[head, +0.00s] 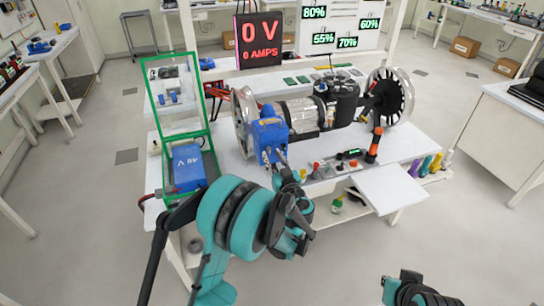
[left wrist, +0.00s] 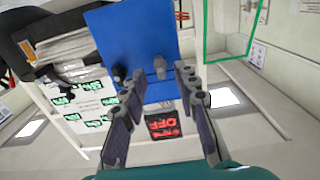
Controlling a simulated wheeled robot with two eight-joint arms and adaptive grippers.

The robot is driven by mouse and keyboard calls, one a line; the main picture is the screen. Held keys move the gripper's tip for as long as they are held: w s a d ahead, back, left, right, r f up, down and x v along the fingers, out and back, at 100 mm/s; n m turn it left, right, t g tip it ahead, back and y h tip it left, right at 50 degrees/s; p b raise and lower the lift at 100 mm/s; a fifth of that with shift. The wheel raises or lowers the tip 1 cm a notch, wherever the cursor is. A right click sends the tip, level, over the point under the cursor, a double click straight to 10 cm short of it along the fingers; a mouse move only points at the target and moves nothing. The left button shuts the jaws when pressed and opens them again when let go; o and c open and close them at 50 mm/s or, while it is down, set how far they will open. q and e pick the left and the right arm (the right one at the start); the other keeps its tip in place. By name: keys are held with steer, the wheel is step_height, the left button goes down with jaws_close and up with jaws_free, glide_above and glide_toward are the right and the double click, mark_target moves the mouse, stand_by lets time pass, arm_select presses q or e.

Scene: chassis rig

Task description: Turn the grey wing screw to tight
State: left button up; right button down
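The blue box (head: 268,137) stands at the front left of the chassis rig on the white table, and its blue face (left wrist: 135,40) fills the upper middle of the left wrist view. A small grey screw (left wrist: 160,67), apparently the wing screw, sticks out of that face, with a darker knob (left wrist: 119,73) beside it. My left gripper (head: 277,158) is in front of the box. In the left wrist view its fingers (left wrist: 157,84) are spread apart, with the grey screw just beyond and between the tips. My right gripper (head: 405,290) is partly visible at the bottom edge, its fingers unclear.
A green-framed case (head: 206,137) with a blue 48 V battery (head: 188,167) stands left of the rig. Small coloured parts and an orange-black upright tool (head: 374,145) are along the table front.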

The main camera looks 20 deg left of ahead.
arm_select(q)
steer(key=shift+x, duration=0.9)
jaws_close()
